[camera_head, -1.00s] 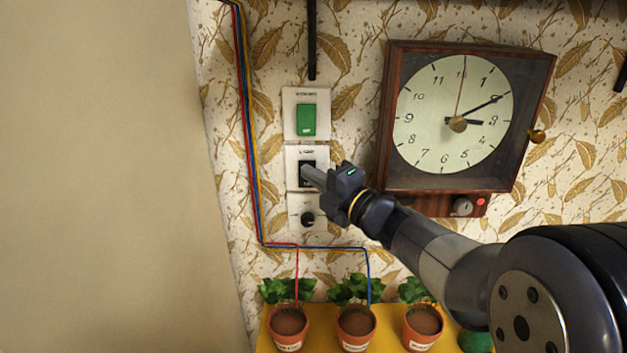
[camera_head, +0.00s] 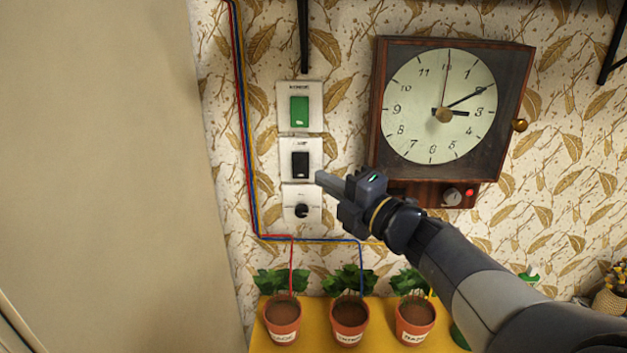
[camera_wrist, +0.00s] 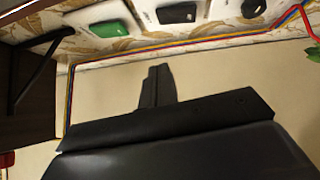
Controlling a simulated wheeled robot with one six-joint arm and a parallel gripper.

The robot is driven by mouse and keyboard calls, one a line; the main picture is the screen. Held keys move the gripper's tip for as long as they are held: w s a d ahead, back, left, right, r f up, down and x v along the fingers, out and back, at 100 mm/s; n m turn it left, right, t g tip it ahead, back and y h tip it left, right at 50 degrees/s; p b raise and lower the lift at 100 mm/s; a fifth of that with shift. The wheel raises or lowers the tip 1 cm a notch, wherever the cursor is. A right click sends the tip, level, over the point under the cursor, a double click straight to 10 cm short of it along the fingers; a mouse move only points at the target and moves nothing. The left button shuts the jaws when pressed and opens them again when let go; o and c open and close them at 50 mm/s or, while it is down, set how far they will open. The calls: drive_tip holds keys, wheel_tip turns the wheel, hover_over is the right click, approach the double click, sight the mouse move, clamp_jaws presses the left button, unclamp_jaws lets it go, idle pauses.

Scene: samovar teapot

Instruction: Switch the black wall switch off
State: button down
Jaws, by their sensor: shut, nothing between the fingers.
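The black wall switch (camera_head: 301,165) sits in a white plate on the papered wall, in the middle of a column of three plates. It is in full view in the head view, and it also shows at the top of the wrist view (camera_wrist: 178,13). My gripper (camera_head: 319,177) is shut and empty, its tip just to the lower right of the black switch in the picture. Whether the tip touches the plate cannot be told. In the wrist view the shut fingers (camera_wrist: 156,88) point toward the wall.
A green switch (camera_head: 299,111) is above and a round black knob (camera_head: 302,211) below. A wooden clock (camera_head: 452,120) hangs to the right. Coloured wires (camera_head: 243,130) run down the left. Potted plants (camera_head: 348,314) stand on a yellow shelf below.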

drive_tip(key=shift+r+v, duration=0.15)
drive_tip(key=shift+v, duration=0.85)
drive_tip(key=shift+r+v, duration=0.15)
drive_tip(key=shift+v, duration=0.85)
drive_tip(key=shift+w, duration=0.1)
